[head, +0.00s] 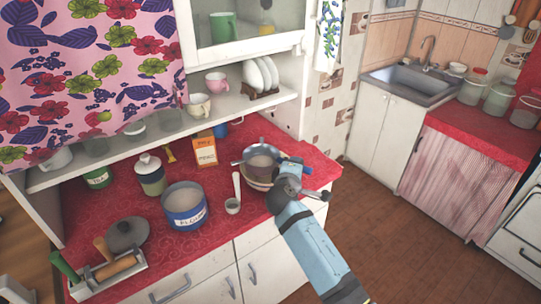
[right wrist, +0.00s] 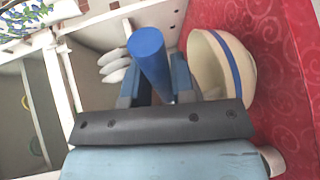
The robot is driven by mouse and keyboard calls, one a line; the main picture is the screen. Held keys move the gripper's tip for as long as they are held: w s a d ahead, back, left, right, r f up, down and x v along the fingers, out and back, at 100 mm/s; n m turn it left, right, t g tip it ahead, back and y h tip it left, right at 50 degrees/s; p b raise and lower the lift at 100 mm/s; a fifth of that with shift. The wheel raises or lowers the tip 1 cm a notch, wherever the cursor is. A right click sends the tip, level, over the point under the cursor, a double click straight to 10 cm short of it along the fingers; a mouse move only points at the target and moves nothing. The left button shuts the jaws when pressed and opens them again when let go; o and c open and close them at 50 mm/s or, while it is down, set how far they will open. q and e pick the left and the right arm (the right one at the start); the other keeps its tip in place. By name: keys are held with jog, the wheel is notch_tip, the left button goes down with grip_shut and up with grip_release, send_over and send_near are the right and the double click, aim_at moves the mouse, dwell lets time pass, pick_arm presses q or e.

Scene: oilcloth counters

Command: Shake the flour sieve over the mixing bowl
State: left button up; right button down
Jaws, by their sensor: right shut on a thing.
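The flour sieve (head: 263,161) is a round grey-brown cup in the head view, at or just above the mixing bowl's mouth. The cream mixing bowl (head: 257,184) with a blue band stands on the red counter, partly hidden by the sieve and my arm. It also shows in the right wrist view (right wrist: 235,75), to the right of the fingers. My right gripper (head: 279,168) is at the bowl's right side, shut on the sieve's blue handle (right wrist: 150,58). The sieve's contents are too small to tell. My left gripper is not in view.
A blue flour canister (head: 184,218), a white measuring scoop (head: 234,206) and a grey lid (head: 127,235) stand left of the bowl. An orange box (head: 205,153) and a lidded jar (head: 151,179) are behind. The shelf (head: 150,142) overhangs the counter's back.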

jog(key=shift+w+d+f, duration=0.1)
jog(key=shift+w, duration=0.05)
jog(key=shift+w+d, duration=0.15)
jog(key=w+d, duration=0.1)
jog(key=w, duration=0.1)
jog(key=w+d, duration=0.2)
jog(key=shift+w+d+b, duration=0.1)
jog(key=shift+b, duration=0.2)
jog(key=s+a, duration=0.1)
jog(key=s, duration=0.1)
jog(key=s+a+p, duration=0.1)
jog(key=s+a, duration=0.1)
jog(key=shift+s+a, duration=0.3)
jog(key=shift+s, duration=0.1)
jog(key=shift+w, duration=0.15)
